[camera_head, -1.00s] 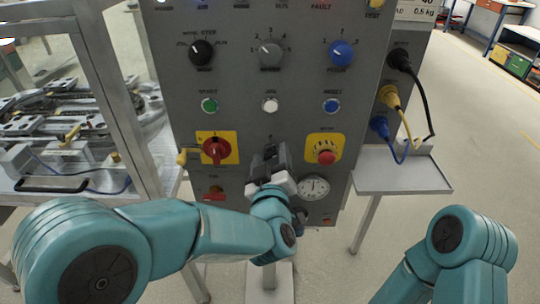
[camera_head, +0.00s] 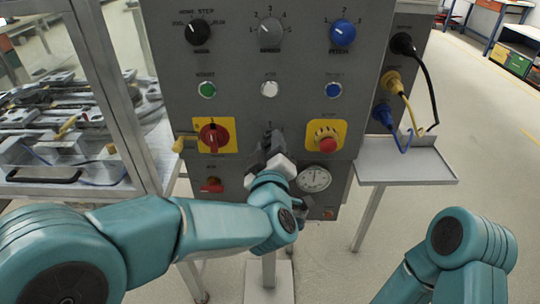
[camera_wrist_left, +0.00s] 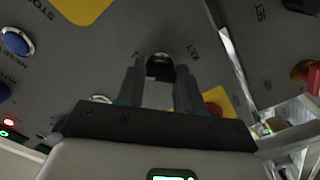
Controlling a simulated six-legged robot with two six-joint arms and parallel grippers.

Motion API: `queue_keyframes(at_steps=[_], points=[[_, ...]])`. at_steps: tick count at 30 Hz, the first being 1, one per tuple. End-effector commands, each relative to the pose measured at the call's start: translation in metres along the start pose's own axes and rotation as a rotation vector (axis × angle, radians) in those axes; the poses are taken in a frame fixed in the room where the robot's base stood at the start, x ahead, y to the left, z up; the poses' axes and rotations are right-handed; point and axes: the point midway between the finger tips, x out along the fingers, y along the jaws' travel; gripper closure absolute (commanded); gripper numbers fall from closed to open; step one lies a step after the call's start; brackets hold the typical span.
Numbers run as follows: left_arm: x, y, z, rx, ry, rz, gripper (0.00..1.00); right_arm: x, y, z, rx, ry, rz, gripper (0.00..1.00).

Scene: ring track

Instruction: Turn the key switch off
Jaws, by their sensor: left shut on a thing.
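The key switch (camera_wrist_left: 160,68) is on the grey control panel (camera_head: 240,60), beside the "KEY" lettering in the left wrist view. Its dark head shows between the fingertips of my left gripper (camera_wrist_left: 159,76). The fingers are closed on it from both sides. In the head view my left gripper (camera_head: 268,144) covers the key switch, between the red rotary switch and the yellow-backed stop button. The key's exact angle is hard to read. My right arm (camera_head: 460,245) shows at the lower right, but its gripper is out of the frame.
The red rotary switch (camera_head: 213,137) is left of my gripper, the red stop button (camera_head: 327,143) right, and a round gauge (camera_head: 314,179) lower right. Plugs and cables (camera_head: 392,82) hang above a grey shelf (camera_head: 405,167). A framed machine enclosure (camera_head: 115,100) stands left.

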Motion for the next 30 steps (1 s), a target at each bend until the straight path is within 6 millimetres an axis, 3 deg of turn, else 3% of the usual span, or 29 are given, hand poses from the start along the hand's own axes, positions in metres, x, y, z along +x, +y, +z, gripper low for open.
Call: queue_keyframes(at_steps=[1,12,21,30], points=[[0.000,-0.004,0.005,-0.043,0.003,0.004,0.94,0.015,0.006,0.000,0.000,0.000,0.000,0.57],[0.000,-0.004,0.005,-0.393,0.001,0.003,0.94,0.064,0.023,-0.001,0.000,0.000,0.000,0.57],[0.000,-0.002,0.003,-0.636,0.000,0.003,0.94,0.091,0.033,-0.002,0.000,0.000,0.000,0.57],[0.000,0.000,0.001,-0.785,0.000,0.003,0.94,0.105,0.038,-0.002,0.000,0.000,0.000,0.57]])
